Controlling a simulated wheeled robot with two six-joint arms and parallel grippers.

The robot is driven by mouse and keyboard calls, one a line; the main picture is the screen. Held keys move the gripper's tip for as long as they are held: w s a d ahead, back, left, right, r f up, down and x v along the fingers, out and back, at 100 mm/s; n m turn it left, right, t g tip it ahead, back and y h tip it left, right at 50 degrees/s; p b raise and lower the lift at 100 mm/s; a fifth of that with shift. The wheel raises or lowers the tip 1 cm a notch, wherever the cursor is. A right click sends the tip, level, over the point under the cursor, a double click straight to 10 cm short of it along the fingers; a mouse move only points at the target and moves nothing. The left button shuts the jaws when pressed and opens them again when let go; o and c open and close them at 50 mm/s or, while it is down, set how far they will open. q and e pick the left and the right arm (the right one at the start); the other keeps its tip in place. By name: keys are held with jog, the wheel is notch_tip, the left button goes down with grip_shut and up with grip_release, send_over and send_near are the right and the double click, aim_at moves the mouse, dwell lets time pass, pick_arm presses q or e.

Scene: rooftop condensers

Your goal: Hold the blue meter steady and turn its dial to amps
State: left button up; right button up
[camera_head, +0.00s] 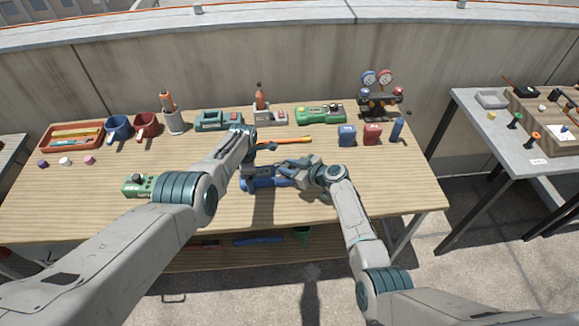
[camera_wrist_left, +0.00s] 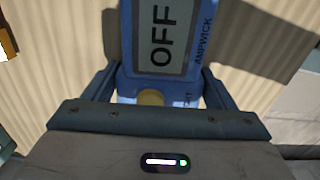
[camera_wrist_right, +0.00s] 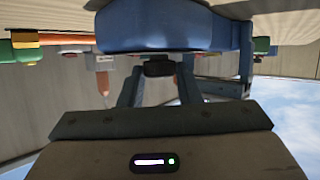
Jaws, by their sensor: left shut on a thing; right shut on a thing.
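The blue meter (camera_head: 262,183) lies on the front middle of the wooden bench. My left gripper (camera_head: 247,180) is shut on the meter's body, with a finger on each side. My right gripper (camera_head: 296,174) comes in from the right end of the meter. In the right wrist view its fingers are closed on the black dial (camera_wrist_right: 158,68), beside the blue body (camera_wrist_right: 175,32). The dial's pointer and marks are hidden.
A green meter (camera_head: 137,186) lies left of my left arm. An orange-handled tool (camera_head: 285,141) lies behind the blue meter. Mugs, a tool tray (camera_head: 72,149), a gauge stand (camera_head: 378,108) and small bottles line the back. Bare bench shows at front right.

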jog(key=m+t+h, duration=0.2)
jog(key=m+h, duration=0.1)
jog(key=shift+s+a+t, duration=0.2)
jog(key=shift+s+t, duration=0.05)
jog(key=shift+t, duration=0.15)
jog(key=o, duration=1)
jog(key=shift+c, duration=0.2)
jog(key=shift+s, duration=0.1)
jog(key=v, duration=1.2)
